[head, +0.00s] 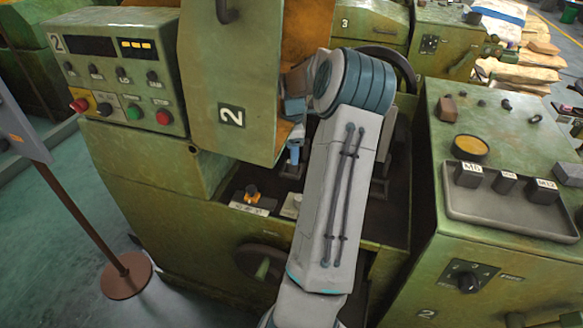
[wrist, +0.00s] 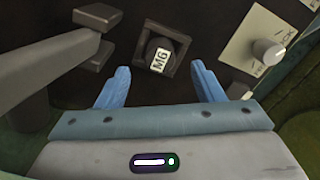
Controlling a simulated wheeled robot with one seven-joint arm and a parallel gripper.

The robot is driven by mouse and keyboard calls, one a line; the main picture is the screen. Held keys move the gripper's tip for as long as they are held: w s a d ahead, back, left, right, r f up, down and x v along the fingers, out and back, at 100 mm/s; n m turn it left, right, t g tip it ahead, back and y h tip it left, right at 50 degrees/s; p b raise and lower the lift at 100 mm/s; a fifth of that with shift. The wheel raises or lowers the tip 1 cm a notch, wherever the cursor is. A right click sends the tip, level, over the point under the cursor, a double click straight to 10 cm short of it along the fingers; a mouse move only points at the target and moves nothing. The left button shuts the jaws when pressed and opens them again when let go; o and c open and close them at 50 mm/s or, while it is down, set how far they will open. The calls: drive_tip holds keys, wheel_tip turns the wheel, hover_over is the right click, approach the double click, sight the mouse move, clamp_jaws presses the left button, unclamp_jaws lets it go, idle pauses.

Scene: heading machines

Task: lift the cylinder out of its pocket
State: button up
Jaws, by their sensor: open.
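The dark cylinder (wrist: 160,58) with a white "M6" label on its top sits upright in a square dark pocket (wrist: 178,48) in the wrist view. My gripper (wrist: 159,69) is open, its two blue fingers apart on the near side of the pocket, left and right of it. Nothing is between the fingers. How high the fingertips are above the pocket I cannot tell. In the head view my gripper (head: 294,152) points down inside the green machine, partly hidden by the open door. The cylinder cannot be made out there.
The machine door marked 2 (head: 232,85) stands close left of my arm. A dark bracket (wrist: 60,50) is left of the pocket, and a white panel with a knob (wrist: 268,52) is right. On the right cabinet, a grey tray (head: 485,215) holds several labelled dark pieces.

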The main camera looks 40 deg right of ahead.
sight(292, 167)
wheel_tip(292, 167, down, 5)
drive_tip(key=shift+r, duration=0.2)
clamp_jaws()
drive_tip(key=shift+r, duration=0.15)
